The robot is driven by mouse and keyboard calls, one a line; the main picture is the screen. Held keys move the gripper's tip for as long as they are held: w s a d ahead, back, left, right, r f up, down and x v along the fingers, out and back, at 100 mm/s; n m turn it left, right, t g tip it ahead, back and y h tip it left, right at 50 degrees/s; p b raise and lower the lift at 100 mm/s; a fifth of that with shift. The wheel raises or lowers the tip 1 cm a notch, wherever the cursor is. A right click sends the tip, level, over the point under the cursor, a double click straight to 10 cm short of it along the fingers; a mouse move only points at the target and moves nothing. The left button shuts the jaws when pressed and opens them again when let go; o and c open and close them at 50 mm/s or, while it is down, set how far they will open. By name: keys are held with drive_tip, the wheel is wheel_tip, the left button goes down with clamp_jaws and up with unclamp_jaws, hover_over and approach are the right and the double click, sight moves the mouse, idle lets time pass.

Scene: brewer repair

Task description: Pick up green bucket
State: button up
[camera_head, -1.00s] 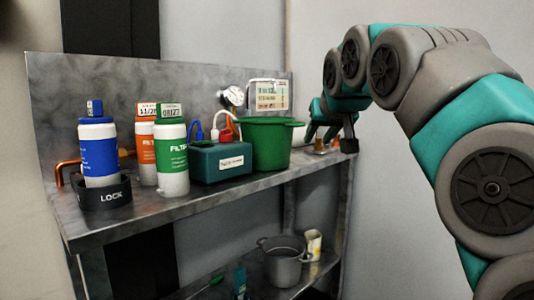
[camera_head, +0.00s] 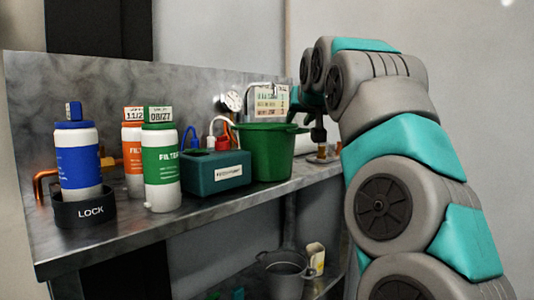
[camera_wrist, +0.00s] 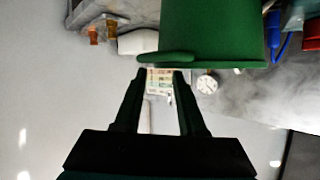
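The green bucket (camera_head: 266,153) stands upright on the metal shelf, right of a dark teal box. A lug sticks out from its rim on the right. In the wrist view the bucket (camera_wrist: 212,30) fills the top middle, and its lug (camera_wrist: 165,57) lies just beyond my fingertips. My gripper (camera_wrist: 161,73) is open and empty, with a gap between its two fingers. In the head view my gripper (camera_head: 317,130) is partly hidden by my arm and hangs just right of the bucket's rim. I cannot tell whether it touches the lug.
The teal box (camera_head: 216,174) stands left of the bucket. Blue (camera_head: 79,160), orange (camera_head: 133,155) and green (camera_head: 162,167) filter bottles stand further left, the blue one in a black LOCK ring (camera_head: 85,211). A gauge (camera_head: 231,101) and sign (camera_head: 271,102) are behind. A grey pot (camera_head: 285,275) sits below.

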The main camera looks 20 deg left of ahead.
drive_tip(key=shift+p+x, duration=0.75)
drive_tip(key=shift+x, duration=1.8)
clamp_jaws()
